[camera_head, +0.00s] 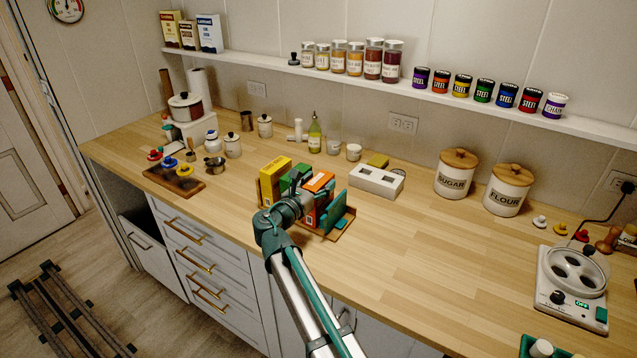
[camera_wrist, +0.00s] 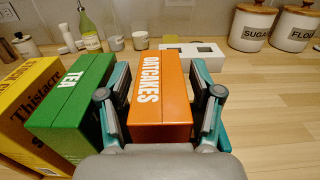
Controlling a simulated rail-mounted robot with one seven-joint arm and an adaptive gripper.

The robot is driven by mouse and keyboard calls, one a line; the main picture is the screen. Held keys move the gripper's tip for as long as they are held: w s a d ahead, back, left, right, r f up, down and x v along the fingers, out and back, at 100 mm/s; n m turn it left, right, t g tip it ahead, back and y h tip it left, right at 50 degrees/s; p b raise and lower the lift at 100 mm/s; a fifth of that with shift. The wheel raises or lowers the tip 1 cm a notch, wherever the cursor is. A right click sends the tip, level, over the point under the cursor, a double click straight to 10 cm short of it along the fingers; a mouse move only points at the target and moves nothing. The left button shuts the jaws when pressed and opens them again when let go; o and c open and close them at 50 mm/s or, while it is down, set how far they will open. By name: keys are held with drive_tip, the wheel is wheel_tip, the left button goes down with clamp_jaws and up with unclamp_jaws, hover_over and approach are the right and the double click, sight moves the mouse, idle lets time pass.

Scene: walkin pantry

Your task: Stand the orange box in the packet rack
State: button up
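The orange box (camera_head: 318,183), lettered OATCAKES, stands upright at the right of a yellow box and a green box. In the wrist view the orange box (camera_wrist: 161,88) is between the two fingers of my gripper (camera_wrist: 160,78). The fingers lie close along its left and right sides; whether both press on it is unclear. In the head view my gripper (camera_head: 306,203) partly covers the box. The wooden packet rack (camera_head: 338,226) shows beneath and around the boxes. The foot of the orange box is hidden, so its contact with the rack cannot be seen.
The yellow box (camera_head: 270,183) and green TEA box (camera_wrist: 70,98) are close on the left. A white block with openings (camera_head: 377,182) stands behind on the right. A green bottle (camera_head: 314,135) and small jars stand behind.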

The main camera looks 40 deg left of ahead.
idle(0.3)
drive_tip(key=s+d+b, duration=0.1)
drive_tip(key=s+b, duration=0.1)
drive_tip(key=s, duration=1)
drive_tip(key=shift+d+r, duration=0.1)
